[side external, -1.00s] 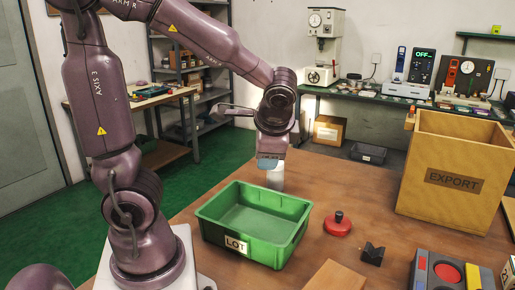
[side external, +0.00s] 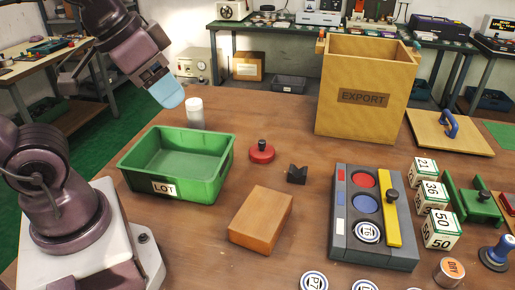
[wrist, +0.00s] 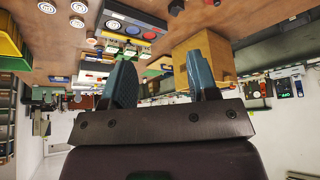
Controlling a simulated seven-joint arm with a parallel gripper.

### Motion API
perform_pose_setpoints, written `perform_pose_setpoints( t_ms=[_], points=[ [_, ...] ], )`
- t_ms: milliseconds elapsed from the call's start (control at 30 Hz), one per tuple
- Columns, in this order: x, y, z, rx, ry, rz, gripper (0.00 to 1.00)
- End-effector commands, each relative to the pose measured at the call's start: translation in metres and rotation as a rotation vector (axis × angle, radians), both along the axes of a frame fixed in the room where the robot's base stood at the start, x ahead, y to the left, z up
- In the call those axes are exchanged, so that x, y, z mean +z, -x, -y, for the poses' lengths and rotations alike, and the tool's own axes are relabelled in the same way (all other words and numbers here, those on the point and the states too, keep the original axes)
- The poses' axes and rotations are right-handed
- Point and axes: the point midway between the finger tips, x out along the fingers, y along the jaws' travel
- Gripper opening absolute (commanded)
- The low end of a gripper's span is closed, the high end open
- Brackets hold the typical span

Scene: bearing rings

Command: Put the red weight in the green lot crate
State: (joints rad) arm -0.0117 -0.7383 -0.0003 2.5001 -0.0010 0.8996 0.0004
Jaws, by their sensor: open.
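The red weight (side external: 262,152), a low round disc with a dark knob, stands upright on the table just right of the green lot crate. The green lot crate (side external: 198,192) is an open tray with a LOT label on its front; the part of its inside that shows is empty. My gripper (side external: 168,93) is raised behind the crate, tilted, above and left of a white-capped jar and well apart from the red weight. In the wrist view its two blue-grey fingers (wrist: 161,80) stand apart with nothing between them.
The jar (side external: 195,113) stands behind the crate. A black V-shaped block (side external: 297,174) is close right of the weight. An orange-brown block (side external: 261,218) lies in front. The tall EXPORT box (side external: 340,118) stands at the back, and a grey tray (side external: 343,240) lies to the right.

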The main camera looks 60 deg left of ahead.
Motion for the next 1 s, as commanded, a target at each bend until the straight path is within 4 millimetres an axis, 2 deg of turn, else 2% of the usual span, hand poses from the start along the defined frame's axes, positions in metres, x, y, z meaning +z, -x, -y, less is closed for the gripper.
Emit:
perform_pose_setpoints(
  t_ms=[167, 300, 467, 567, 767, 867, 1000],
  points=[
    [-0.022, -0.017, -0.011, 0.051, 0.003, -0.138, 0.54],
    [-0.032, -0.054, -0.028, 0.081, 0.003, -0.244, 0.54],
    [-0.050, -0.104, -0.052, -0.020, -0.031, -0.344, 0.54],
    [-0.067, -0.136, -0.070, -0.132, -0.056, -0.399, 0.54],
    [-0.119, -0.195, -0.110, -0.447, -0.104, -0.480, 0.54],
    [-0.151, -0.222, -0.133, -0.656, -0.130, -0.499, 0.54],
    [-0.197, -0.255, -0.163, -1.017, -0.187, -0.486, 0.54]
  ],
)
